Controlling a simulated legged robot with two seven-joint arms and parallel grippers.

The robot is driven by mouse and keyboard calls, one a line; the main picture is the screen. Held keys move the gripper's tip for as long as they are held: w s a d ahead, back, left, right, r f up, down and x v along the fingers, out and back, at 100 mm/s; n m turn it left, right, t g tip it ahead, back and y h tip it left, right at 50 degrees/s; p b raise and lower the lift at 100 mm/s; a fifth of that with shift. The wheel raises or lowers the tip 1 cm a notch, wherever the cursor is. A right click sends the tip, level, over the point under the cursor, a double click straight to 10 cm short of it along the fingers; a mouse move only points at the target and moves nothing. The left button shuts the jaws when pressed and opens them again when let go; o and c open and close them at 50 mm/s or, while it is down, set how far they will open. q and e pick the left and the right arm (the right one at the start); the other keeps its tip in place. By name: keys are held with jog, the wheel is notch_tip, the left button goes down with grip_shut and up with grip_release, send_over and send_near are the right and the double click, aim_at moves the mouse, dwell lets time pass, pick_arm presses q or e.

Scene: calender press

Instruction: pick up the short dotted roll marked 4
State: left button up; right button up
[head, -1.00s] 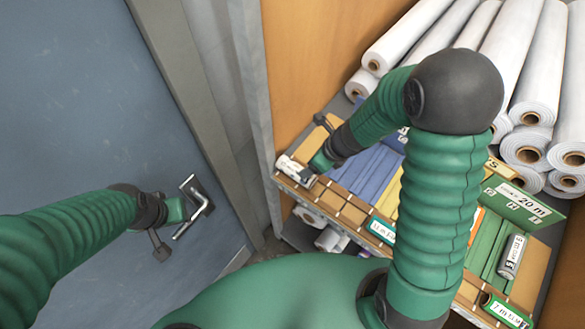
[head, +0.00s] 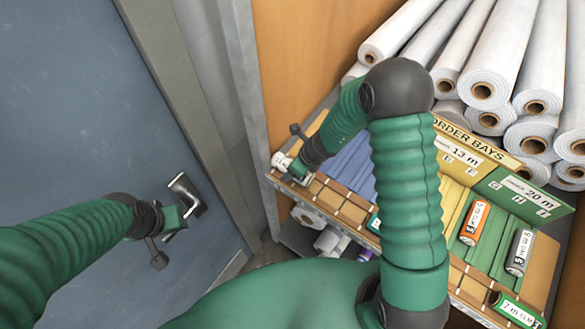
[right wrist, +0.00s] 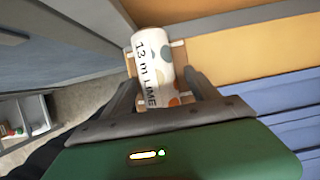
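A short white roll with orange, grey and beige dots (right wrist: 154,60) lies on the left end of the shelf's front ledge. Its lettering reads "13 m LIME" in the right wrist view; I see no 4 on it. It also shows in the head view (head: 281,161). My right gripper (head: 292,170) is at this roll; in the right wrist view its fingers (right wrist: 158,84) stand open on either side of it. My left gripper (head: 186,212) is at the metal door handle (head: 184,190) on the blue-grey door; whether it grips the handle is unclear.
Large white rolls (head: 483,90) are stacked at the back right. A wooden side panel (head: 305,50) rises beside the dotted roll. More rolls lie below the shelf.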

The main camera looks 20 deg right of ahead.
jog(key=shift+a+r, duration=0.1)
jog(key=c, duration=1.4)
jog(key=shift+o, duration=0.2)
jog(key=shift+r, duration=0.1)
